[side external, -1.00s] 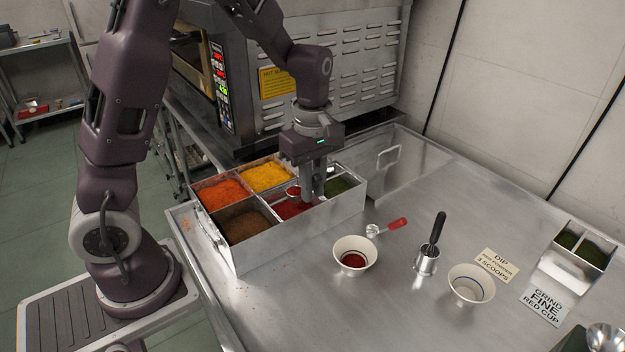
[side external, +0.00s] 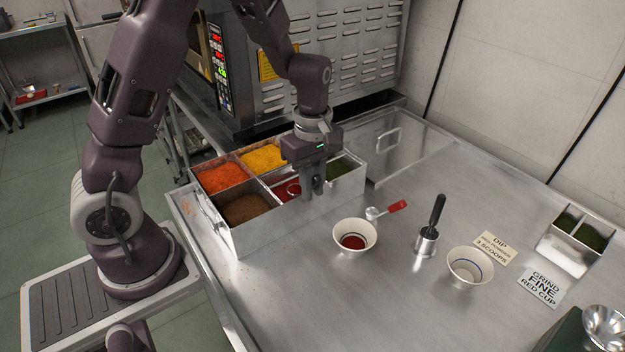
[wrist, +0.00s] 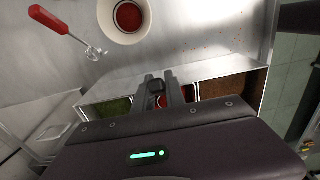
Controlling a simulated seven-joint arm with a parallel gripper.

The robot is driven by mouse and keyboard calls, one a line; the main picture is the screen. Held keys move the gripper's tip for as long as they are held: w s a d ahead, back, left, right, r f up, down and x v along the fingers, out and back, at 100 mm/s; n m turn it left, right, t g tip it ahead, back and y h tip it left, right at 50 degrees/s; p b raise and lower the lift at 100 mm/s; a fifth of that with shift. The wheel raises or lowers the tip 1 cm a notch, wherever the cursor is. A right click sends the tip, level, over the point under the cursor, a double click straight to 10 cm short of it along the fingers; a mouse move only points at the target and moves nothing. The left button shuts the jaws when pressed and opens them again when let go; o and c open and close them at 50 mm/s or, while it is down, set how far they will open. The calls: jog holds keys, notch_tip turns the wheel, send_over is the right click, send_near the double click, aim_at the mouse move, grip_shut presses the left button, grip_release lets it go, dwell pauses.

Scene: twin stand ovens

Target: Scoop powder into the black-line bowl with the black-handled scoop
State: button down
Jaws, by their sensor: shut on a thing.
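My gripper (side external: 312,190) is shut at the front wall of the spice box, by the red powder compartment (side external: 283,185). It holds a small metal scoop (side external: 293,188), whose round rim shows just left of the fingers with red inside. In the wrist view the red scoop end (wrist: 160,102) shows between the fingers. A white bowl (side external: 341,242) with red powder in its bottom stands in front of the box; it also shows in the wrist view (wrist: 106,22).
A red-handled scoop (side external: 397,206) lies behind the bowl. A blue-line bowl (side external: 455,272), label cards (side external: 541,287) and a green-filled tray (side external: 570,257) are at right. Other box compartments hold orange, yellow, brown and green powders.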

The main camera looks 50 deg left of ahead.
jog(key=shift+a, duration=2.15)
jog(key=shift+d+r, duration=0.15)
jog(key=shift+d, duration=2.05)
jog(key=shift+r, duration=3.45)
